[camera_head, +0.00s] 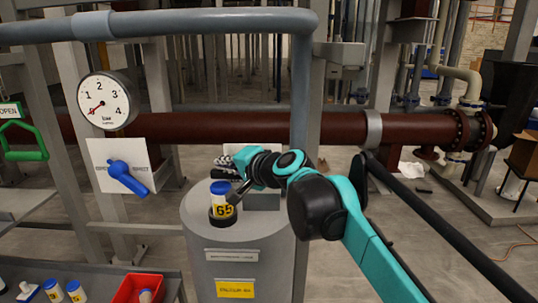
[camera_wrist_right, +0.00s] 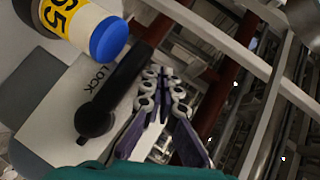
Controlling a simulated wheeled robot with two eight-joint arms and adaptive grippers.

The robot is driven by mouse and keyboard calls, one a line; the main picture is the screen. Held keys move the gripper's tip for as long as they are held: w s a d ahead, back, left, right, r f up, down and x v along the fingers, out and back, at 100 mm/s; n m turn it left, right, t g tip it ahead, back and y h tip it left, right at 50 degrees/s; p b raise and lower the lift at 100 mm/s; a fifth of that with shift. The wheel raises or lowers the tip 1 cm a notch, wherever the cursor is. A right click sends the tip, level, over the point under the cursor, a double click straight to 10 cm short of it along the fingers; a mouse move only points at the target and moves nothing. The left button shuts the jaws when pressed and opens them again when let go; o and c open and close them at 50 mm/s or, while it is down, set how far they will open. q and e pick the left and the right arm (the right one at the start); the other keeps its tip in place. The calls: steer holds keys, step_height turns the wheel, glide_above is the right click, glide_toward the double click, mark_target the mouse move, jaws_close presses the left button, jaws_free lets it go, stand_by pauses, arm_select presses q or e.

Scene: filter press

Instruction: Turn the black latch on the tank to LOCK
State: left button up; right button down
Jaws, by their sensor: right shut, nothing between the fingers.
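The grey tank (camera_head: 236,255) stands at the centre of the head view. A white bottle (camera_head: 220,200) with a blue cap and a yellow "65" label stands upright on its top; it also shows in the right wrist view (camera_wrist_right: 70,22). The black latch (camera_wrist_right: 122,82) shows in the right wrist view, its round pivot at lower left and its handle pointing up and right. The word LOCK is printed left of the handle on a pale plate (camera_wrist_right: 60,118). My right gripper (camera_head: 225,162) is shut and empty above the tank top, right of the latch in the wrist view.
A blue lever (camera_head: 128,178) on a white plate and a pressure gauge (camera_head: 106,100) are at the left. A green handle (camera_head: 22,142) hangs at the far left. A red bin (camera_head: 138,288) stands at lower left. A brown pipe (camera_head: 250,127) runs behind the tank.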

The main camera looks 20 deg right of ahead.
arm_select(q)
steer(key=shift+r, duration=0.1)
arm_select(e)
steer(key=shift+r, duration=0.1)
steer(key=shift+w+r+p, duration=0.1)
steer(key=shift+r+p, duration=0.25)
steer(key=shift+p, duration=0.05)
steer(key=s+a+r, duration=0.2)
steer(key=s+r, duration=0.5)
steer(key=r, duration=0.3)
arm_select(q)
step_height(320, 180, down, 36)
steer(key=s+b, duration=0.1)
steer(key=b, duration=3.5)
steer(key=shift+d+b, duration=0.2)
steer(key=shift+b, duration=0.2)
arm_select(e)
steer(key=s+d+f+n+g+h, duration=0.2)
steer(key=s+f, duration=0.5)
steer(key=f, duration=2)
steer(key=s+d+f+n+g+h, duration=0.2)
steer(key=s+d+f+n, duration=0.2)
steer(key=f, duration=2.3)
steer(key=s+d+f+n+g+h, duration=0.2)
steer(key=s+d+f, duration=0.5)
steer(key=f, duration=1.9)
steer(key=s+n, duration=0.1)
steer(key=s, duration=0.3)
steer(key=shift+d+f+h, duration=0.3)
steer(key=shift+f+h, duration=0.1)
